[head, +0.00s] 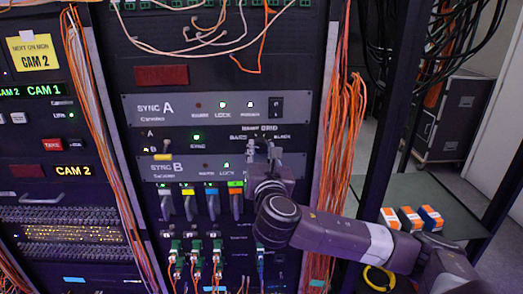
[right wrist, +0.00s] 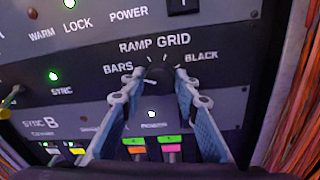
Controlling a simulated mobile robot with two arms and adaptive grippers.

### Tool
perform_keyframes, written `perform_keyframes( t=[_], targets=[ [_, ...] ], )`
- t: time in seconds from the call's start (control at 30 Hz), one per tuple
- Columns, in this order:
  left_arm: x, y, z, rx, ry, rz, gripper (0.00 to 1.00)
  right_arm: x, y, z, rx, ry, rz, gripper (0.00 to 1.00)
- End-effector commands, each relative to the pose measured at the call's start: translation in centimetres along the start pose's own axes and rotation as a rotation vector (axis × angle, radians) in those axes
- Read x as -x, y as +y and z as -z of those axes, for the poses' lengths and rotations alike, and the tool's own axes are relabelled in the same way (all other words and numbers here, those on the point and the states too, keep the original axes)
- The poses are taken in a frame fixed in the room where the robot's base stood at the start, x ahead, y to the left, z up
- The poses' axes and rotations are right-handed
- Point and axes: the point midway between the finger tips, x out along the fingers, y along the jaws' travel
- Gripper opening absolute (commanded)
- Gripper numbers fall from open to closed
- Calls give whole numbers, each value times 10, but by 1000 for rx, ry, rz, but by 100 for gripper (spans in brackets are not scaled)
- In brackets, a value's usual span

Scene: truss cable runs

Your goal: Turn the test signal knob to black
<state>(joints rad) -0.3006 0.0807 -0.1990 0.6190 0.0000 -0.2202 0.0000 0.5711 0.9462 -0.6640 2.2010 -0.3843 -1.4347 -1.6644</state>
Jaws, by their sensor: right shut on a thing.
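The test signal knob (right wrist: 158,74) is a small dark round knob on a black panel (right wrist: 40,85). The labels BARS, RAMP, GRID and BLACK arc around it, with BLACK on the right. My right gripper (right wrist: 158,83) has its two fingertips on either side of the knob and is shut on it. The fingers hide part of the knob, and I cannot tell clearly which label its pointer faces. In the head view my right gripper (head: 263,150) reaches the same panel from the lower right and mostly covers the knob. My left gripper is not in view.
The SYNC A unit (head: 180,107) is above the knob panel and the SYNC B unit (head: 178,171) is below it. Colour-tagged cable plugs (head: 188,203) hang under SYNC B. Orange cable bundles (head: 339,150) run down beside the rack. Small boxes (head: 410,218) stand on a shelf at right.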

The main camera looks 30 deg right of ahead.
Motion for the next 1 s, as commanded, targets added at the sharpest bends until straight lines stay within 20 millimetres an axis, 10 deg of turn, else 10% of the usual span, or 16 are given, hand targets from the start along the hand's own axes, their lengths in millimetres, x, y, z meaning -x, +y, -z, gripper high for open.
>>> perform_keyframes(
  t=[1.0],
  targets=[
    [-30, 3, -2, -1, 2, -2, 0, 1, -2, 6, -794, -40, -7, 5]
  ],
)
